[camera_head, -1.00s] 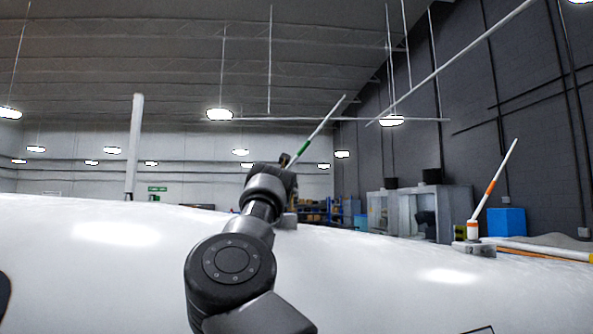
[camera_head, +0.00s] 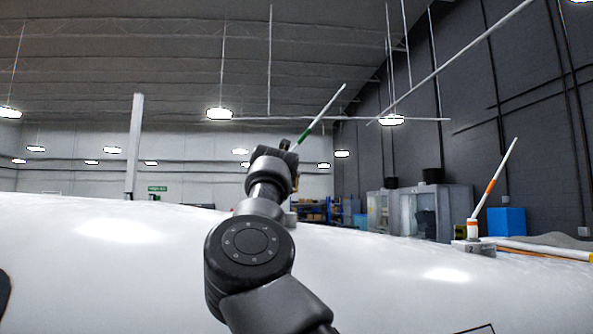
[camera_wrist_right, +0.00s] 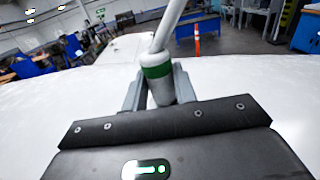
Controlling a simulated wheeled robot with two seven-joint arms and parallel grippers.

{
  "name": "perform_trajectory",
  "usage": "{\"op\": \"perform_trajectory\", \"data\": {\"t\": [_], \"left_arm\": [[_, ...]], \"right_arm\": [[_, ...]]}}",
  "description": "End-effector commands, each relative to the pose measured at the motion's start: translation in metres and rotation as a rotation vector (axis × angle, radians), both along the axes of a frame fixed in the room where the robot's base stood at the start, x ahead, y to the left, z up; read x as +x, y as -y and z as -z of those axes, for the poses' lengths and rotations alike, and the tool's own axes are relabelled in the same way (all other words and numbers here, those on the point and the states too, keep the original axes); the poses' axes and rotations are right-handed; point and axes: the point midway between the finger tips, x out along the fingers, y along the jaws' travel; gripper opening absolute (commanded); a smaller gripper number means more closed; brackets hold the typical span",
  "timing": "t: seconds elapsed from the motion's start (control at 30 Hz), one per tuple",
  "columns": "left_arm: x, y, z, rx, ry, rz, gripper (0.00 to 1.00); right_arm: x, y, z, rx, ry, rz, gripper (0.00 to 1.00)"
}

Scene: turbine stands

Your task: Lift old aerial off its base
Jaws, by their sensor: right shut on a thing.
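The aerial with the green band (camera_head: 322,113) is a thin white rod, tilted up to the right in the head view. My right gripper (camera_head: 290,147) holds it near its lower end, above the white curved surface. In the right wrist view, the aerial's thick green-banded foot (camera_wrist_right: 158,72) sits between the two grey fingers of my right gripper (camera_wrist_right: 158,88). A small grey base (camera_head: 291,217) shows partly behind my arm, below the gripper. The foot's lower end is hidden by the gripper body. My left gripper is not in view.
Another aerial with orange bands (camera_head: 490,188) stands tilted on a grey base marked 2 (camera_head: 473,247) at the right. The white curved surface (camera_head: 120,270) is otherwise mostly clear. A blue box (camera_head: 507,222) and grey cabinets (camera_head: 440,208) stand behind.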

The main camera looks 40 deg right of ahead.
Motion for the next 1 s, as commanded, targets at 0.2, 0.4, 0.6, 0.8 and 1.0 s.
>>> {"op": "perform_trajectory", "data": {"t": [0.2,0.4,0.6,0.8,1.0], "left_arm": [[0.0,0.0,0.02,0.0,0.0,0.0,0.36],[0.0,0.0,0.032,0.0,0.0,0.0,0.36],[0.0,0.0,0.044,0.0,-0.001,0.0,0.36],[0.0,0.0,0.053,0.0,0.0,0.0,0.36],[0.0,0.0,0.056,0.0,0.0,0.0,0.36]], "right_arm": [[-0.015,-0.012,0.003,-0.001,0.003,-0.001,0.0],[-0.029,-0.023,0.003,0.0,0.002,0.0,0.0],[-0.043,-0.033,0.003,0.0,0.003,0.0,0.0],[-0.055,-0.042,0.002,-0.001,0.002,0.0,0.0],[-0.06,-0.046,0.0,0.0,0.001,0.0,0.0]]}}
